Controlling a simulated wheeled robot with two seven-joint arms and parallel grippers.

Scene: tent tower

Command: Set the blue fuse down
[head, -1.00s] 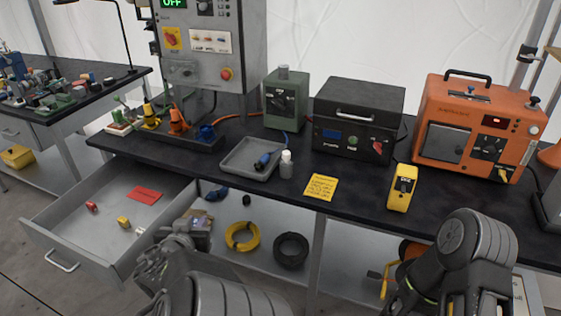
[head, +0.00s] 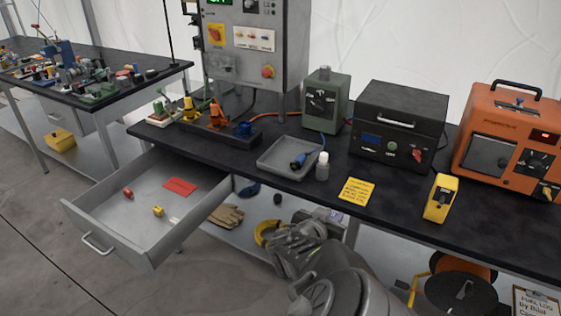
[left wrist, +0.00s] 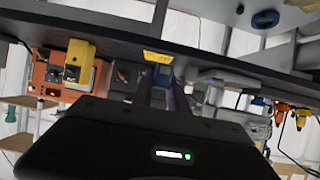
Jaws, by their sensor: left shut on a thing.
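My left gripper (head: 328,217) is in front of the bench's front edge, below the grey tray. In the left wrist view a small blue piece, which looks like the blue fuse (left wrist: 163,76), sits between the two dark fingers (left wrist: 163,92), which are shut on it. In the head view the fuse is too small and covered to tell clearly. The open drawer (head: 110,208) is left of the gripper and holds a red fuse (head: 128,193), a yellow fuse (head: 158,211) and a red card (head: 180,186). My right gripper is out of view.
On the bench (head: 400,205) are the grey tray (head: 265,166) with a blue connector, a white bottle (head: 322,167), a yellow note (head: 356,191) and a yellow meter (head: 440,198). A black case, orange unit and green box stand behind. Gloves (head: 225,215) lie on the shelf below.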

